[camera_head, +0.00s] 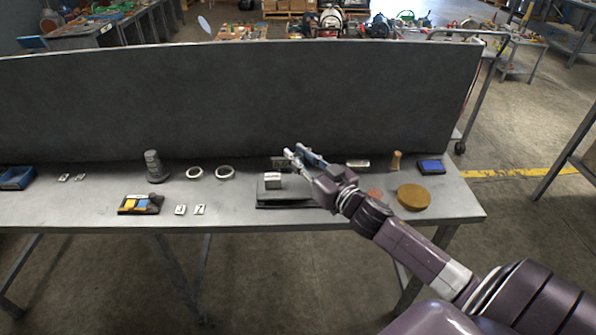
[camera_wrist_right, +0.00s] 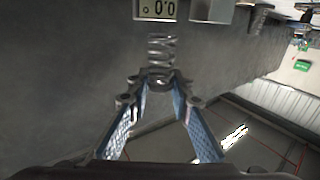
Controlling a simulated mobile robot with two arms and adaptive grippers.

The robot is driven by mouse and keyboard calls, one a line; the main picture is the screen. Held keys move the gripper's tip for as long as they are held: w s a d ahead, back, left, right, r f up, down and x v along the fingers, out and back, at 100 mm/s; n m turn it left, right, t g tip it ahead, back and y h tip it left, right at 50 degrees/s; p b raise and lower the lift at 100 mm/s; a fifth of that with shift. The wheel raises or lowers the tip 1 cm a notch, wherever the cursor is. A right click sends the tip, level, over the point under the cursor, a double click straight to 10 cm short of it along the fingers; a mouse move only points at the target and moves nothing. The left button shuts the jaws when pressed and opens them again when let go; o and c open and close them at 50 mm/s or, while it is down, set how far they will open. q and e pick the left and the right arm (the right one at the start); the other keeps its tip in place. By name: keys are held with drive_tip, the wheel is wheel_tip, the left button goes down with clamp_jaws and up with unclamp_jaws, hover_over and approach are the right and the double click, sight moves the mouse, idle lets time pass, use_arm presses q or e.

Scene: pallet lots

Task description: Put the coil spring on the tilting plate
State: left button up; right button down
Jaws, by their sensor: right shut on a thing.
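My right gripper (camera_head: 299,153) reaches in from the right over the table and is shut on the coil spring (camera_wrist_right: 162,48). In the right wrist view the grey spring sticks out beyond the fingertips (camera_wrist_right: 158,80), gripped at its near end. In the head view the spring is too small to make out clearly. Below the gripper, a flat grey-green plate on a dark base (camera_head: 288,198) lies at the table's front edge. It looks like the tilting plate; I cannot tell its tilt. The spring is held apart from it. My left gripper is not in view.
A metal block (camera_head: 272,180) sits on the plate's left part. A display reading 0.0 (camera_wrist_right: 157,9) stands behind. Two rings (camera_head: 225,172), a grey stepped cone (camera_head: 154,168), a round tan disc (camera_head: 413,198) and a wooden peg (camera_head: 396,160) stand around. A dark panel (camera_head: 220,100) closes the back.

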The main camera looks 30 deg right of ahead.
drive_tip(key=shift+f+b, duration=0.3)
drive_tip(key=shift+f, duration=2.1)
drive_tip(key=shift+f, duration=0.1)
drive_tip(key=c, duration=1.7)
unclamp_jaws()
drive_tip(key=shift+c, duration=0.2)
drive_tip(key=shift+s, duration=0.1)
drive_tip(key=s, duration=0.8)
drive_tip(key=s+b, duration=0.1)
drive_tip(key=s, duration=0.2)
drive_tip(key=shift+s+d, duration=0.25)
drive_tip(key=shift+s, duration=0.15)
